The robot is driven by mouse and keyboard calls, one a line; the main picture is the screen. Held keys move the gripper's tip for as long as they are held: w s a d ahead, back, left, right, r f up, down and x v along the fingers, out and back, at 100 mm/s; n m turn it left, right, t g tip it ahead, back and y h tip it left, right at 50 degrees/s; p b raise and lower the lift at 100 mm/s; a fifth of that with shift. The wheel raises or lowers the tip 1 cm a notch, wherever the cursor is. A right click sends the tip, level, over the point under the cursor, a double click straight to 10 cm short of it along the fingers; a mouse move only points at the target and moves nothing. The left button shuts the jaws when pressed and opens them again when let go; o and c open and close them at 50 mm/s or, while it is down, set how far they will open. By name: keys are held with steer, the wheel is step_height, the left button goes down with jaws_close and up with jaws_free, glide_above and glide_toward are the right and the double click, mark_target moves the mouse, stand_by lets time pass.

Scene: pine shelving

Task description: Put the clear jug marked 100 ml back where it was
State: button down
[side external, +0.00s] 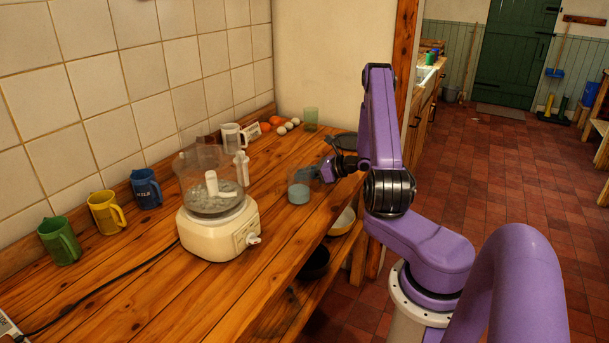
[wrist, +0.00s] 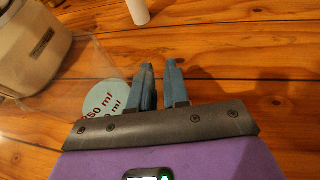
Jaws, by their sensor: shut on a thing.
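A clear jug (side external: 302,176) with a pale blue disc low in it is at the right part of the wooden worktop in the side view. In the wrist view the clear jug (wrist: 88,76) lies left of my fingers. Its pale blue disc carries red print, one line ending "50 ml" and a lower line partly hidden by my gripper. My gripper (side external: 328,168) is at the jug's right side. In the wrist view my gripper (wrist: 160,68) has its blue fingers close together, shut on the jug; the gripped part is hard to see. I cannot tell whether the jug touches the worktop.
A cream food processor (side external: 219,225) stands left of the jug. Green (side external: 59,240), yellow (side external: 105,212) and blue (side external: 146,188) jugs line the wall. A white jug (side external: 231,136), eggs (side external: 288,126) and a green glass (side external: 311,119) are behind. The front worktop (side external: 150,290) is mostly clear.

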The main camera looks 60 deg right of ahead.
steer(key=c, duration=1.1)
jaws_free()
steer(key=shift+f, duration=0.1)
steer(key=shift+r, duration=0.2)
steer(key=v, duration=1.2)
